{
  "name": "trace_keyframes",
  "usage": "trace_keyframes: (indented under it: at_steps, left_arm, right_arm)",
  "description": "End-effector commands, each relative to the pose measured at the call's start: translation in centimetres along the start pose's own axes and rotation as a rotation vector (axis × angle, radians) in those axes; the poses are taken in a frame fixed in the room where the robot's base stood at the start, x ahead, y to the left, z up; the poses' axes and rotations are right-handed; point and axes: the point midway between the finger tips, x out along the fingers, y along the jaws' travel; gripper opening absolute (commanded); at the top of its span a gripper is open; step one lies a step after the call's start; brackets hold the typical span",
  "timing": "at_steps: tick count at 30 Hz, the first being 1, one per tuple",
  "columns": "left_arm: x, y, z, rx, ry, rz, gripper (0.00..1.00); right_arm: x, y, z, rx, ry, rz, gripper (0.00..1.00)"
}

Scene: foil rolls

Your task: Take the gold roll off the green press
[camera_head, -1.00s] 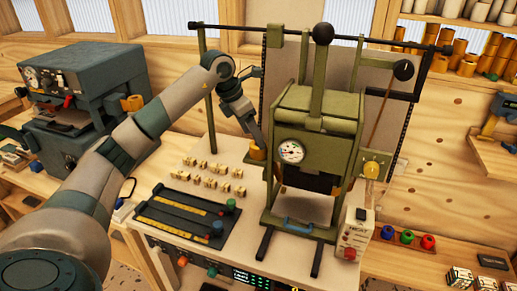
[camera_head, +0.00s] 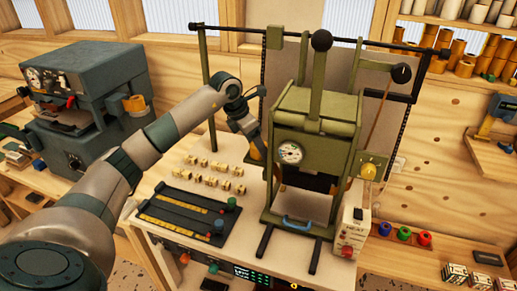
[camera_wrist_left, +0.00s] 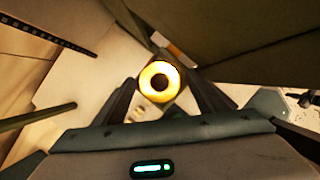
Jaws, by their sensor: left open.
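The green press (camera_head: 318,115) stands on the bench right of centre, with a round white dial on its front. The gold roll (camera_head: 254,154) sits at the press's left side, mostly hidden by my gripper in the head view. In the left wrist view the gold roll (camera_wrist_left: 147,80) shows end-on as a bright ring with a dark hole. My left gripper (camera_wrist_left: 160,88) is open, with one finger on each side of the roll. Whether the fingers touch it I cannot tell. My right gripper is in neither view.
Several small gold type blocks (camera_head: 213,178) lie on the bench left of the press, behind a black tray (camera_head: 185,214). A blue-grey machine (camera_head: 82,100) stands at the left. A heat control box (camera_head: 350,232) stands right of the press.

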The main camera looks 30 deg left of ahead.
Motion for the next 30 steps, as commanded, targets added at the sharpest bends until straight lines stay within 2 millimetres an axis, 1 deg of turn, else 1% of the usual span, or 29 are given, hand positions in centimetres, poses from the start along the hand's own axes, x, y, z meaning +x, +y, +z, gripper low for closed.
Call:
trace_keyframes:
  at_steps: [9,11,12,15,25,30]
  left_arm:
    - [-0.03,0.00,-0.01,0.000,0.000,0.000,0.66]
    - [-0.03,-0.01,-0.01,0.000,0.000,0.000,0.51]
    - [-0.03,0.00,-0.01,0.000,0.000,0.000,0.42]
    - [-0.04,0.00,-0.01,0.000,0.000,0.000,0.19]
    - [-0.14,0.02,0.05,0.000,-0.001,0.000,0.19]
    - [-0.72,0.03,0.32,0.001,-0.001,0.000,0.19]
  right_arm:
    - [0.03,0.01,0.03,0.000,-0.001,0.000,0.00]
    - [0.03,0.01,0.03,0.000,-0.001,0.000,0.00]
    - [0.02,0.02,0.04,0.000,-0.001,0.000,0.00]
    - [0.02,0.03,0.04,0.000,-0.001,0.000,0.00]
    - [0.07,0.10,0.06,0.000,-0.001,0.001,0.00]
    - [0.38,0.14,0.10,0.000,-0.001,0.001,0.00]
